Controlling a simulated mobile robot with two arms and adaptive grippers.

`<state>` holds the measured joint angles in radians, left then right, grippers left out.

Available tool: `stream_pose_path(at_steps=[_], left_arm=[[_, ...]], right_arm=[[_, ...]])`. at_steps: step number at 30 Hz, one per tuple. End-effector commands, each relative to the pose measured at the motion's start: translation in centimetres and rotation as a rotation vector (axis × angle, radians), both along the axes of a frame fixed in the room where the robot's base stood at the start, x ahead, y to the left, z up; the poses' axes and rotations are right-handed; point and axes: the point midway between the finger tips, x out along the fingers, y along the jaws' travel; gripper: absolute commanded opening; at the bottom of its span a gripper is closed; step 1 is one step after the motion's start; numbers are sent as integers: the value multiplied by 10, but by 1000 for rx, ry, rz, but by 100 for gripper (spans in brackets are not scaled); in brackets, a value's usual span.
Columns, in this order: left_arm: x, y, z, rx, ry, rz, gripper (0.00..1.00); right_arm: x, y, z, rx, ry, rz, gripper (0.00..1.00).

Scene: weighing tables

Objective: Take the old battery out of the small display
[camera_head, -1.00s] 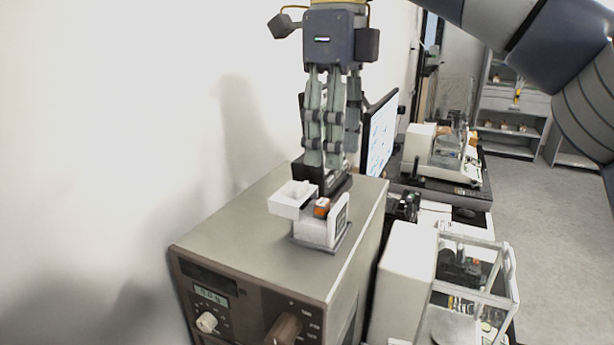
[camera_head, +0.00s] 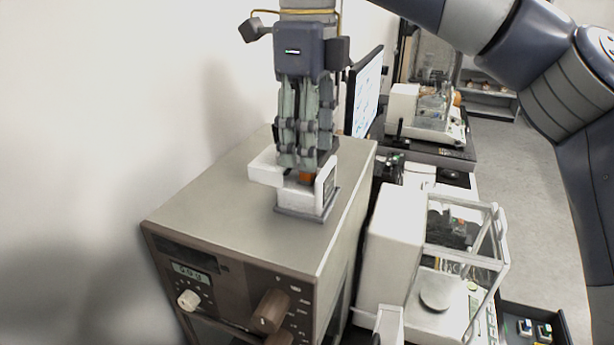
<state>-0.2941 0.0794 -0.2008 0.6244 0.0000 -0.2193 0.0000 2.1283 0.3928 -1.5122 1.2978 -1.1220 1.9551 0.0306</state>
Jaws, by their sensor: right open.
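The small display (camera_head: 297,200) is a white box on a dark base, standing on top of the grey-brown oven-like cabinet (camera_head: 235,225). Its white cover or drawer (camera_head: 264,170) juts out to the left. The orange-and-dark old battery (camera_head: 306,177) shows at its open top. My right gripper (camera_head: 305,160) points straight down over the display, with its fingertips at or just above the battery. It is open; the fingers partly hide the battery and the display's back. Whether the fingers touch the battery cannot be told. My left gripper is not in view.
A white balance with a clear draft shield (camera_head: 464,262) stands right of the cabinet. A monitor (camera_head: 366,92) and another balance (camera_head: 425,115) are behind. A dark tray with small items (camera_head: 533,328) is at lower right. The white wall is close on the left.

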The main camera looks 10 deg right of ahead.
Motion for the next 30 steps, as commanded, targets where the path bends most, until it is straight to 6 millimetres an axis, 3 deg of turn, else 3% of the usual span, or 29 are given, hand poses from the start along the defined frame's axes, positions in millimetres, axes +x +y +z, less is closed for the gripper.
stream_pose_path(at_steps=[5,9,15,16,23,30], left_arm=[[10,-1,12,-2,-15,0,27],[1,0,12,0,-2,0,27],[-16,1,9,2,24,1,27],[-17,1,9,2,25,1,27],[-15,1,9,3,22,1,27],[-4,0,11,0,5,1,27]], right_arm=[[-2,0,-19,-2,3,0,45],[-3,0,-31,-5,9,-1,45],[-4,1,-34,-7,13,2,45],[-4,1,-34,-7,13,3,66],[-3,0,-32,-4,8,1,15],[-2,0,-31,-3,6,0,0]])
